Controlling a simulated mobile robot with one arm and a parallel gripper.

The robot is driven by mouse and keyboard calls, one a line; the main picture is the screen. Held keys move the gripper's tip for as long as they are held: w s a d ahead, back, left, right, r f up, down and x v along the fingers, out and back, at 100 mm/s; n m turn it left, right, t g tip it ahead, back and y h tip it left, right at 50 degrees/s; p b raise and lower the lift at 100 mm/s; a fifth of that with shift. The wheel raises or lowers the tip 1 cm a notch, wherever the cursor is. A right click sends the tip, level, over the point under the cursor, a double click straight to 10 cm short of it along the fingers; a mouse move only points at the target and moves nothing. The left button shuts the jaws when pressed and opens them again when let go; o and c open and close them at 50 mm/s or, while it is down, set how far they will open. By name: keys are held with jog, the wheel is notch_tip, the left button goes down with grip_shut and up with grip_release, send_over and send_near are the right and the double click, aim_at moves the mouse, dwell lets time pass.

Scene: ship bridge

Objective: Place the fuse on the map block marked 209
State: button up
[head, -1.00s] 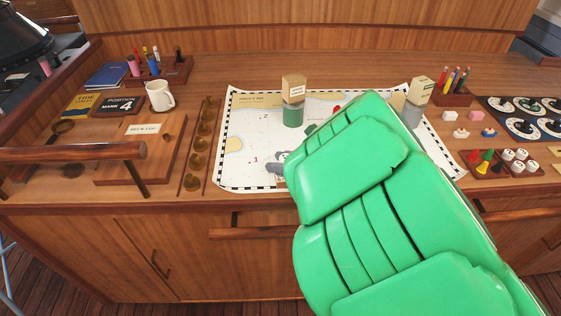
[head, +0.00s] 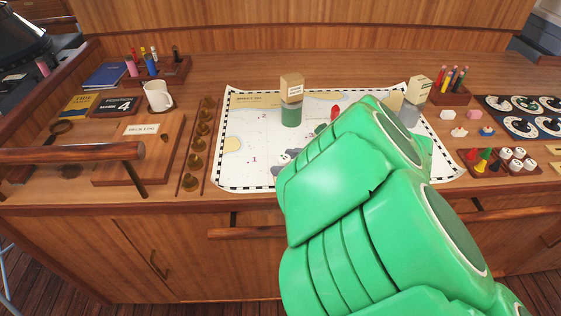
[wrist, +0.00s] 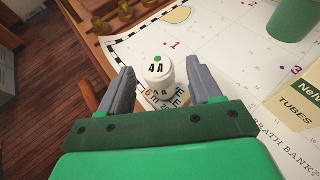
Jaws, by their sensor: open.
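In the wrist view a short white cylindrical fuse (wrist: 158,70) marked 4A, with a green dot on top, stands between the fingertips of my gripper (wrist: 155,82). More lettering in red and black shows below it, partly hidden by the gripper's palm. The grey fingers are apart on either side of it, and I see no clear contact. In the head view my gripper (head: 283,157) is low over the left front of the white chart (head: 240,175), mostly hidden by my green arm. I cannot read a block marked 209 in either view.
A green cylinder (head: 291,115) with a cardboard box (head: 291,88) on it stands on the chart. Another box (head: 418,89) stands at the right. A wooden strip with brass knobs (head: 197,146) lies left of the chart. A red tray of small pieces (head: 505,162) is at the right.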

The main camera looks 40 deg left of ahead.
jog(key=v, duration=0.9)
jog(key=shift+w, duration=0.1)
